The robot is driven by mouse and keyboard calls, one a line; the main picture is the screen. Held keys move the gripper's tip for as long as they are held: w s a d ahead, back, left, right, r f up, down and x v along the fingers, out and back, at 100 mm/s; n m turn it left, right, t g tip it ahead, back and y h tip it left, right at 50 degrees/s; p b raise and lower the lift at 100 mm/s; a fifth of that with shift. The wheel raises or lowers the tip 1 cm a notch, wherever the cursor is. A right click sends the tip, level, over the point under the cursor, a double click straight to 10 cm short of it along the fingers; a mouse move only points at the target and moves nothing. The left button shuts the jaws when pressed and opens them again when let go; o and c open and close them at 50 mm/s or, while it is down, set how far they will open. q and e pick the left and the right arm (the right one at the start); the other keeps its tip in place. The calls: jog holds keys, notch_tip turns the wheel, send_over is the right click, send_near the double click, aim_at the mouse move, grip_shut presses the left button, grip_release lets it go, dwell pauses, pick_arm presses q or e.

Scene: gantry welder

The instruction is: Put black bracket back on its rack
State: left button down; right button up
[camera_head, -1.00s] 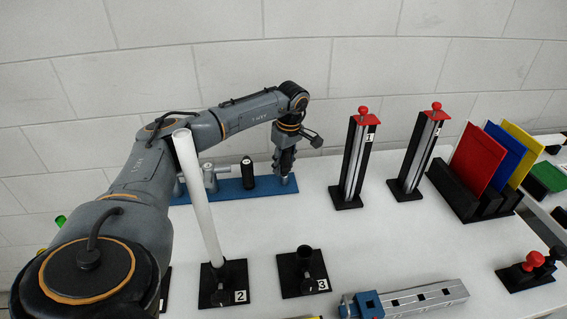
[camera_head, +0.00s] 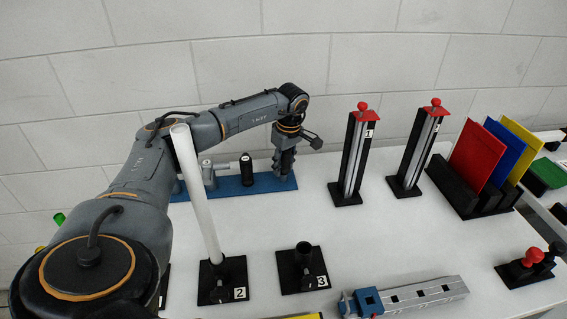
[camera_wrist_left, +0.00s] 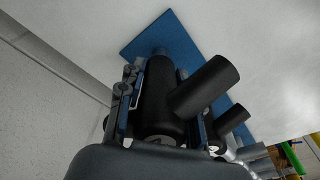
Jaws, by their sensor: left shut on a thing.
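My left gripper (camera_head: 284,170) is at the right end of the blue rack (camera_head: 222,193) on the table, pointing down. In the left wrist view, its fingers (camera_wrist_left: 166,112) are shut around a black bracket (camera_wrist_left: 158,98), a dark cylinder with a side tube sticking out to the right. The blue base of the rack shows beyond it in the wrist view (camera_wrist_left: 138,48). The bracket is in line with the rack's end; I cannot tell if it is seated on it. In the head view the gripper mostly hides the bracket. My right gripper is out of view.
Another black part (camera_head: 247,172) and grey parts (camera_head: 208,175) stand on the rack, left of the gripper. A tall white tube (camera_head: 197,195) stands in holder 2 (camera_head: 222,290). Holder 3 (camera_head: 303,276) is empty. Two red-topped stands (camera_head: 356,155) (camera_head: 418,150) are to the right.

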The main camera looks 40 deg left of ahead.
pick_arm(q)
jog(key=shift+f+b, duration=0.85)
jog(key=shift+f, duration=0.75)
jog(key=c, duration=0.8)
grip_release()
jog(key=shift+r, duration=0.1)
jog(key=shift+r, duration=0.1)
jog(key=r, duration=0.4)
jog(key=d+r, duration=0.1)
jog(key=r, duration=0.6)
jog(key=shift+d+r, duration=0.25)
jog(key=shift+r, duration=0.15)
